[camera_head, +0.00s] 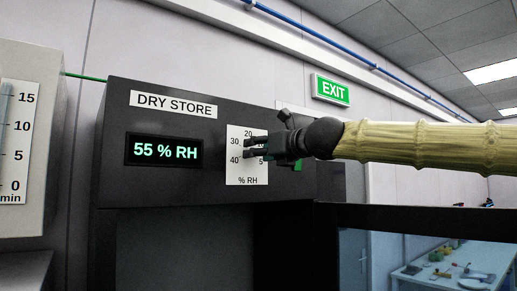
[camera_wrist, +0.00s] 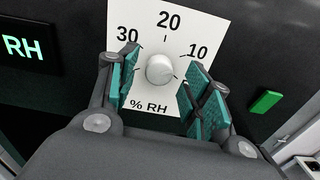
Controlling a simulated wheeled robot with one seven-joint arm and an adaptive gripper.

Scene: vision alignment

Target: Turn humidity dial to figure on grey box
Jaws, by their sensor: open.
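The dark grey box (camera_head: 118,180) is labelled DRY STORE, and its green display (camera_head: 164,150) reads 55 % RH. To the right of the display is a white scale plate (camera_head: 246,172) marked % RH, with 20, 30 and 40 readable; 10, 20 and 30 show in the wrist view. The pale round dial knob (camera_wrist: 160,69) sits in the middle of the plate. I cannot make out a pointer on it. My gripper (camera_head: 258,147) is in front of the plate and hides the knob in the head view. Its fingers are open, one each side of the knob, with visible gaps.
A green button or block (camera_wrist: 265,101) is on the panel right of the plate. A pale box with a minute scale (camera_head: 16,140) stands at the far left. An EXIT sign (camera_head: 331,90) is on the wall behind. A table with small items (camera_head: 470,280) is at lower right.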

